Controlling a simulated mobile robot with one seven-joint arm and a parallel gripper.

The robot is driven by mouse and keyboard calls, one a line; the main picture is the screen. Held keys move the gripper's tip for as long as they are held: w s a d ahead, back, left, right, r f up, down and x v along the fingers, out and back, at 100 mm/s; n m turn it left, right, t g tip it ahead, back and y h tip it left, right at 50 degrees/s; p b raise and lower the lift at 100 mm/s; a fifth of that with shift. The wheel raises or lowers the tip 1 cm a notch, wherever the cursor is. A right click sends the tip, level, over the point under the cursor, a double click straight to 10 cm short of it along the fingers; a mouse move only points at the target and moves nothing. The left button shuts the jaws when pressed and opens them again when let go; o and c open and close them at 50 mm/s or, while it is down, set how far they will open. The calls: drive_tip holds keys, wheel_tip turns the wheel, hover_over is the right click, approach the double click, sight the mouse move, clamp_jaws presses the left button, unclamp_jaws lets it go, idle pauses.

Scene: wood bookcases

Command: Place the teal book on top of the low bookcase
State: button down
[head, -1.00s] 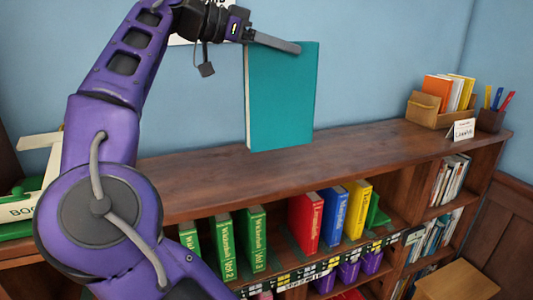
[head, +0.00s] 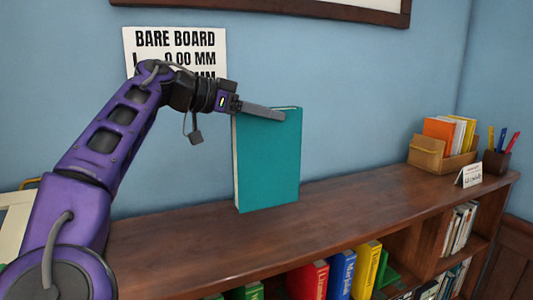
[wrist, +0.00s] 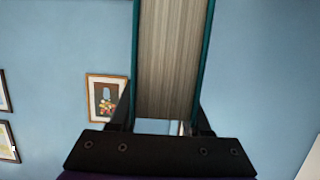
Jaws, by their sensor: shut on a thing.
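The teal book (head: 268,162) is upright in the head view, its broad cover facing the camera. My gripper (head: 264,111) is shut on it near its top edge, reaching in from the left. In the wrist view, the pale page edges of the book (wrist: 168,60) show between its two teal covers, with a finger on each side. The low bookcase (head: 350,205) has a dark wooden top. The book's lower edge overlaps this top in the picture; whether it touches the wood or hangs just above, I cannot tell.
An orange-and-yellow book box (head: 428,158), a small white card (head: 469,175) and a pen cup (head: 496,162) stand at the right end. The top between them and the book is clear. A sign (head: 150,42) hangs behind my arm. Coloured books (head: 340,275) fill the shelf below.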

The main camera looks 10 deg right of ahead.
sight(267, 137)
drive_tip(key=shift+f, duration=2.7)
drive_tip(key=shift+c, duration=1.8)
unclamp_jaws()
drive_tip(key=shift+f, duration=0.1)
drive_tip(key=v, duration=1.2)
drive_tip(key=shift+d, duration=0.1)
